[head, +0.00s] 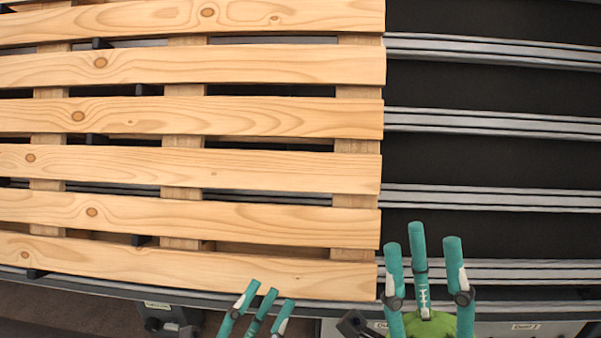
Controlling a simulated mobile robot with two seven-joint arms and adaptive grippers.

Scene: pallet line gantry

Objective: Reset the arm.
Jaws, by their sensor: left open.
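My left gripper (270,295) is at the bottom middle of the head view, in front of the near edge of the pallet. Its teal fingers are apart and nothing shows between them. My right gripper (422,245) is further right, beside the pallet's near right corner and over the near rail in the picture. Its teal fingers point away from me, are spread apart and hold nothing. A green palm shows at their base. Most of both arms is out of view.
A wooden pallet (190,168) with several slats covers the left and middle. To its right, grey metal rails (490,122) run across a dark bed with nothing on it. A grey front edge with small labels (525,326) runs along the bottom.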

